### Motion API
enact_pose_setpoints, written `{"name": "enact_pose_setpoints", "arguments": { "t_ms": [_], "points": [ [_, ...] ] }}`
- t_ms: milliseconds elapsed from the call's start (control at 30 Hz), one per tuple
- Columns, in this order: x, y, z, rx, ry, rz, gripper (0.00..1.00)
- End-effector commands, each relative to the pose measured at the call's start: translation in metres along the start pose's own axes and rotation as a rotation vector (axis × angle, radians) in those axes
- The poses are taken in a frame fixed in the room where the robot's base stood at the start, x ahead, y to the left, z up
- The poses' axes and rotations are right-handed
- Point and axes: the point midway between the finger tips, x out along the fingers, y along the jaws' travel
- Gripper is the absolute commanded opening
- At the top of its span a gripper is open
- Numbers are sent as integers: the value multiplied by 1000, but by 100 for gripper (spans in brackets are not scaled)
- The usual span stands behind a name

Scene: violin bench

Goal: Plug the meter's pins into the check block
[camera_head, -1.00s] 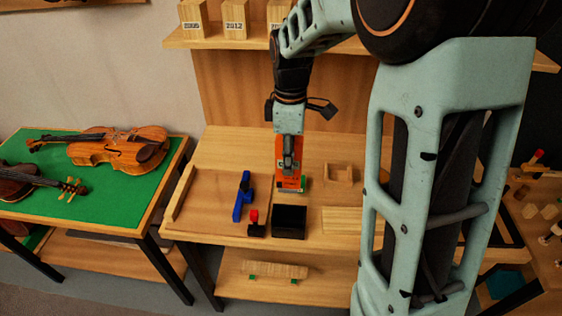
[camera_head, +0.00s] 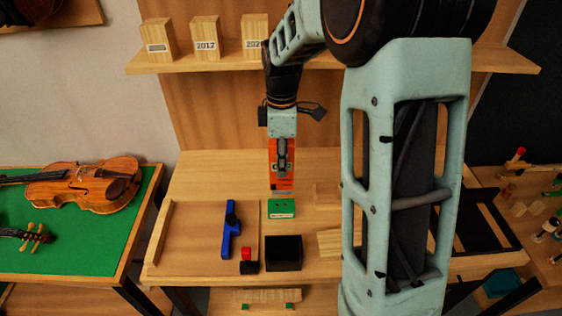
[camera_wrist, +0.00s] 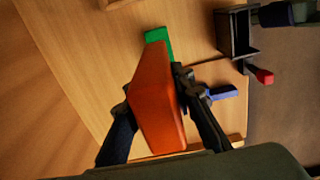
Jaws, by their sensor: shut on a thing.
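My gripper (camera_head: 282,158) is shut on the orange meter (camera_head: 283,182) and holds it above the bench, bottom end down. In the wrist view the orange meter (camera_wrist: 158,108) fills the space between the two dark fingers. The green check block (camera_head: 281,209) lies on the bench just below and nearer than the meter's lower end in the head view; a gap shows between them. The check block also shows in the wrist view (camera_wrist: 158,40), partly hidden behind the meter. The pins cannot be made out clearly.
A black open box (camera_head: 284,254), a small black piece with a red top (camera_head: 247,259) and a blue tool (camera_head: 230,235) sit at the front. A wooden holder (camera_head: 325,196) is right of the check block. Wooden blocks (camera_head: 206,40) stand on the shelf. A violin (camera_head: 88,186) lies left.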

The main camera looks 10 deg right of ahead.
Motion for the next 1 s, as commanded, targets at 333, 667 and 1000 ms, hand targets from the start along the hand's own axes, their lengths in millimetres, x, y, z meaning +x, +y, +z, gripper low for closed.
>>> {"name": "enact_pose_setpoints", "arguments": {
  "t_ms": [333, 667, 1000],
  "points": [
    [14, 0, 0, 0, 0, -1, 0],
    [36, 0, 0, 0, 0, 0, 0],
    [40, 0, 0, 0, 0, 1, 0]
  ]
}}
